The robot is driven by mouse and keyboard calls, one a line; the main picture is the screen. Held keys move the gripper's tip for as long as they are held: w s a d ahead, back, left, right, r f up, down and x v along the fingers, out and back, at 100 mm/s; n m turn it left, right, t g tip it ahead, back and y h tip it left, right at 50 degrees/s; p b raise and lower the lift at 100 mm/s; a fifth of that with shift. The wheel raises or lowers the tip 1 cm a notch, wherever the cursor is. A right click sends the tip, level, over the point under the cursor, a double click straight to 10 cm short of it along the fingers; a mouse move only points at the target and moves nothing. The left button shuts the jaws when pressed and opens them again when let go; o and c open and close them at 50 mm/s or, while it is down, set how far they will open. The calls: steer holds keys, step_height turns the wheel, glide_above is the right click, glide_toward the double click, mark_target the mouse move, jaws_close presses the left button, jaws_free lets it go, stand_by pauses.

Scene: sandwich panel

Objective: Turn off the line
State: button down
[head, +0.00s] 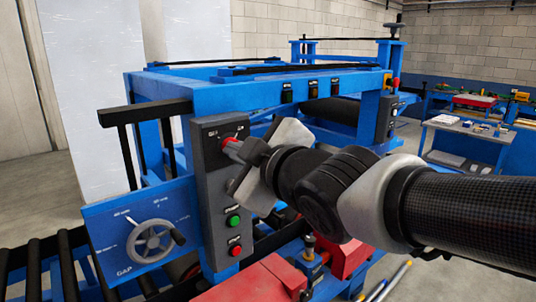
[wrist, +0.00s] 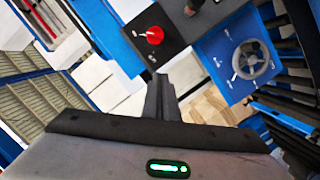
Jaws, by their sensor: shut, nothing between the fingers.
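A grey control box (head: 210,190) is fixed to the front of the blue machine in the head view. It has a red rotary switch (head: 231,146) at the top, then a green button (head: 233,221) and a red button (head: 235,251) below. My gripper (head: 250,151) is shut and empty, with its fingertips close to the red switch. In the wrist view the red switch (wrist: 154,35) sits on the dark panel just beyond my shut fingertips (wrist: 161,80). I cannot tell whether they touch. My gripper and arm hide part of the machine behind the box.
A blue GAP panel with a grey handwheel (head: 150,241) stands left of the box; the handwheel (wrist: 251,60) also shows in the wrist view. Black rollers (head: 40,270) lie at lower left. Red blocks (head: 255,282) sit below my arm. A blue workbench (head: 470,140) stands at right.

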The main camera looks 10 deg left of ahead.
steer(key=w+a+f+p, duration=0.2)
steer(key=w+a+f, duration=0.2)
steer(key=w, duration=0.5)
steer(key=shift+w+a+f, duration=0.2)
steer(key=shift+w+f, duration=0.15)
steer(key=shift+w, duration=0.05)
steer(key=shift+f, duration=0.1)
steer(key=shift+f+n+b, duration=0.1)
steer(key=shift+n+b, duration=0.2)
steer(key=shift+b, duration=0.65)
